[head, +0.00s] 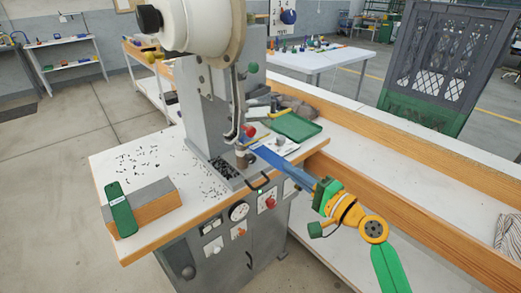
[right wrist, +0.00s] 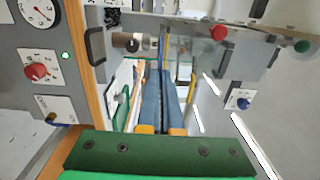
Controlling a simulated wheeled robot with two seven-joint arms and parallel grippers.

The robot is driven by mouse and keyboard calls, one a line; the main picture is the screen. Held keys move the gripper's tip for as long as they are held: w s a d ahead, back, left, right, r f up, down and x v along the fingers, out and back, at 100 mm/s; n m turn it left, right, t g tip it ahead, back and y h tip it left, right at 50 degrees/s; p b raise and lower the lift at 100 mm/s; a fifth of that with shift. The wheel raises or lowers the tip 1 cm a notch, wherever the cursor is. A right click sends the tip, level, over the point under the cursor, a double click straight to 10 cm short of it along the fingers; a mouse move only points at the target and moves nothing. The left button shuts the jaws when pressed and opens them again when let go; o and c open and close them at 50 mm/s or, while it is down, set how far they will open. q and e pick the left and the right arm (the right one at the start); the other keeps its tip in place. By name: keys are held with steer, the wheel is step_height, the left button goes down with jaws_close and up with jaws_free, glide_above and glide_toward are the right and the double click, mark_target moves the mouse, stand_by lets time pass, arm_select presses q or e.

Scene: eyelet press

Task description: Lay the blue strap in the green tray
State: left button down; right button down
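The blue strap (head: 277,160) shows in the head view as a long flat blue band. It runs from the press up to my right gripper (head: 314,184), with its far end beside the press throat. The right gripper's two long fingers are close together in the right wrist view (right wrist: 160,95), and it appears shut on the strap's near end. The fingers hide part of the strap there. My left gripper is out of view.
The eyelet press (head: 205,105) stands tall just left of the strap. A white panel with a small cup (head: 280,141) lies between strap and tray. Grey cloth (head: 295,106) lies behind the tray.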

steer(key=shift+r, duration=0.2)
steer(key=b+v, duration=0.1)
steer(key=v, duration=1.3)
steer(key=shift+b, duration=0.35)
steer(key=shift+r, duration=0.15)
